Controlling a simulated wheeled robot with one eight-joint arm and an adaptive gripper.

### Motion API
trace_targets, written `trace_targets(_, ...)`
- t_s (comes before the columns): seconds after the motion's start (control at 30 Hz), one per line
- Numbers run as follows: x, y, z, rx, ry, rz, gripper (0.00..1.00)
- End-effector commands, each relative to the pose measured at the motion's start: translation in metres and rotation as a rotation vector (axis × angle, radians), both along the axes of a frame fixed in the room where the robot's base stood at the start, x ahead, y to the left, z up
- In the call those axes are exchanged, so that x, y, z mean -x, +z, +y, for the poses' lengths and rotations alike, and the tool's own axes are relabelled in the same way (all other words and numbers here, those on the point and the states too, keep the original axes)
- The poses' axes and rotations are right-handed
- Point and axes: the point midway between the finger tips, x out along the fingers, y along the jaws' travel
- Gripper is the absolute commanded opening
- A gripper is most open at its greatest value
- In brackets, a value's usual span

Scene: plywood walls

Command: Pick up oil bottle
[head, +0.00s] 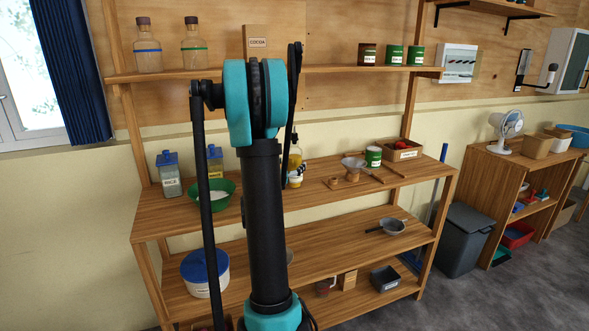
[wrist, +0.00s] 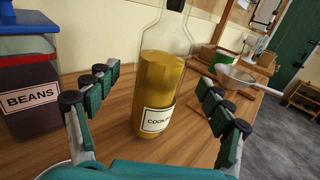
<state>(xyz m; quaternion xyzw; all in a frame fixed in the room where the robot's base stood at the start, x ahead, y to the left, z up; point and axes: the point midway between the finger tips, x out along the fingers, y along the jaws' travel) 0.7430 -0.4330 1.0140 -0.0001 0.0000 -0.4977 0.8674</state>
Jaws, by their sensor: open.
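The oil bottle (wrist: 159,85) is clear glass with yellow oil inside and a white label that starts "COOK". It stands upright on the wooden shelf in the wrist view, just ahead of and between my gripper's fingers. In the head view the oil bottle (head: 295,157) shows only in part, behind my arm. My gripper (wrist: 155,85) is open, with one green-padded finger on each side of the bottle and gaps on both sides. In the head view my arm hides most of the gripper.
A beans jar (wrist: 32,85) stands close on the left of my gripper. A green bowl (head: 221,192) and a rice jar (head: 169,175) stand on the same shelf.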

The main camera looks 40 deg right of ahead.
Motion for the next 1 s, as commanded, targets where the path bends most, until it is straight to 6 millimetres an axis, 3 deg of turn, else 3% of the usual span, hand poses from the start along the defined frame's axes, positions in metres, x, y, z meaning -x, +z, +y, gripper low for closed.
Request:
trace_targets(0.2, -0.017, 0.0, -0.029, 0.0, -0.001, 0.0, 0.8)
trace_targets(0.5, -0.02, 0.0, -0.034, 0.0, 0.0, 0.0, 0.79)
trace_targets(1.0, -0.02, 0.0, -0.034, 0.0, 0.0, 0.0, 0.17)
